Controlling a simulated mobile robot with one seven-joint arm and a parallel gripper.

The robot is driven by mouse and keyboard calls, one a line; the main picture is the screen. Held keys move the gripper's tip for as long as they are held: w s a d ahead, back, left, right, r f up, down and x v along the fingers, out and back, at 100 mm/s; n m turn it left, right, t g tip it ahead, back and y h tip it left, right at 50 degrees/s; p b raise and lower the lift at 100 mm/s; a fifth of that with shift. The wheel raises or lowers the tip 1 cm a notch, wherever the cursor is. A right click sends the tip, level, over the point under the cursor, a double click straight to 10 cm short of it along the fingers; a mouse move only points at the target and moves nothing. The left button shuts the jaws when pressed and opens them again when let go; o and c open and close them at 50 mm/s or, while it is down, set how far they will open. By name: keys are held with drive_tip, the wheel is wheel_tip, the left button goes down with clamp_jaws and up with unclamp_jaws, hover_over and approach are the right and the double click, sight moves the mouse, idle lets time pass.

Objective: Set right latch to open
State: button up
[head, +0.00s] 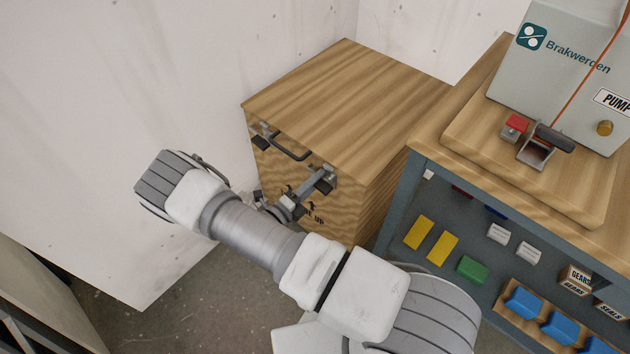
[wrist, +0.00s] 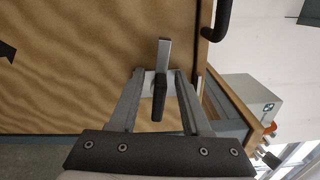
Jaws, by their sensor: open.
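The wooden crate (head: 340,95) stands against the wall, with a dark carrying handle (head: 290,150) on its front between two latches. The right latch (head: 329,171) is at the crate's upper front right corner, partly covered by my gripper (head: 314,188) in the head view. In the wrist view the right latch (wrist: 158,98) shows a grey metal strip and a black lever. My gripper (wrist: 160,76) is open there, with one finger on each side of the lever. I cannot tell whether either finger touches it. The left latch (head: 268,133) is farther left on the front.
A workbench (head: 412,185) stands right of the crate, carrying a grey machine (head: 565,75). Its shelf holds yellow, green, white and blue blocks. The carrying handle (wrist: 216,20) is near my gripper in the wrist view. Floor is open left of the crate.

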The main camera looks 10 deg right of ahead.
drive_tip(key=p+v, duration=0.2)
drive_tip(key=v, duration=1.5)
drive_tip(key=shift+a, duration=0.15)
drive_tip(key=shift+s, duration=0.1)
drive_tip(key=d+r+m+g+y, duration=0.35)
drive_tip(key=r+m+g, duration=0.25)
drive_tip(key=r+m, duration=0.55)
drive_tip(key=d+r+m+g+y, duration=0.2)
drive_tip(key=d+r+m+g, duration=0.3)
drive_tip(key=r+m, duration=0.6)
drive_tip(key=s+d+r+m+t+y, duration=0.3)
drive_tip(key=s+r+m+y, duration=0.25)
drive_tip(key=r+m, duration=0.35)
drive_tip(key=s+d+r+m+t+y, duration=0.35)
drive_tip(key=s+r+m, duration=0.25)
drive_tip(key=r+m, duration=0.4)
wheel_tip(320, 180, up, 20)
drive_tip(key=p, duration=2)
drive_tip(key=shift+s, duration=0.15)
